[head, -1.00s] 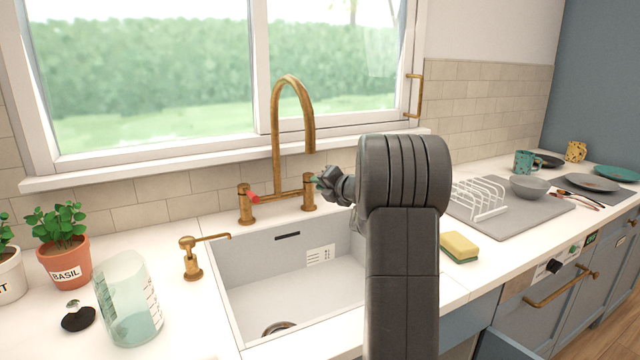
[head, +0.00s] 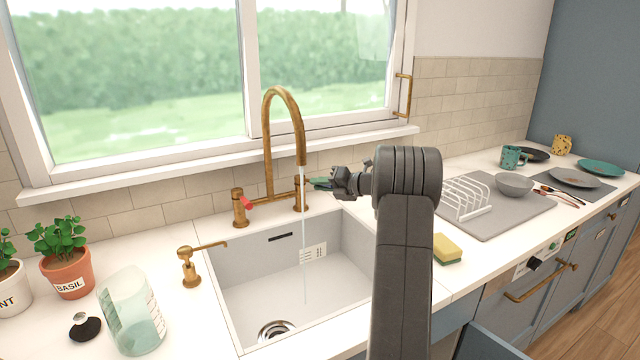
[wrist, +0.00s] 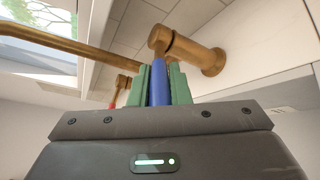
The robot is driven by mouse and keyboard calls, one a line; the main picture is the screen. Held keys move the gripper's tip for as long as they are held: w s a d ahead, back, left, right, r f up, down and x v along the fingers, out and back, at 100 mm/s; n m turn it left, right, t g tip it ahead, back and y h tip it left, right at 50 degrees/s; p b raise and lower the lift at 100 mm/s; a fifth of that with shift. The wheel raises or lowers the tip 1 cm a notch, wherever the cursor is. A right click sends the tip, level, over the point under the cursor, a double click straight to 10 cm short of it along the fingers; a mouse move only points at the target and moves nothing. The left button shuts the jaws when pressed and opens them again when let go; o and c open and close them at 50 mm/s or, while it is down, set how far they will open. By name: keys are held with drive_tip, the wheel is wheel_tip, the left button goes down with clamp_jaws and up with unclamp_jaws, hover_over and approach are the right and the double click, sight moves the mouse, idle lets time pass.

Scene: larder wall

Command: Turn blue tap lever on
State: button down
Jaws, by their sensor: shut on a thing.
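The brass tap (head: 268,125) arches over the sink, and a thin stream of water (head: 304,235) falls from its spout into the basin. The blue lever (wrist: 159,82) shows in the wrist view between the green fingers of my gripper (wrist: 160,86), on the brass right-hand valve (wrist: 195,54). My gripper (head: 318,184) is shut on the blue lever beside that valve in the head view, where the lever itself is mostly hidden. The red lever (head: 246,204) is on the left-hand valve.
The white sink (head: 232,290) is below. A brass soap dispenser (head: 190,272), a glass jug (head: 130,310) and a basil pot (head: 67,275) stand at left. A sponge (head: 447,248) and a grey drying mat (head: 520,215) with a rack (head: 465,197) are at right.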

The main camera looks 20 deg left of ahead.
drive_tip(key=shift+r, duration=0.1)
drive_tip(key=c, duration=1.4)
unclamp_jaws()
drive_tip(key=shift+o, duration=0.2)
drive_tip(key=b+v, duration=0.1)
drive_tip(key=v, duration=1.2)
drive_tip(key=shift+d, duration=0.4)
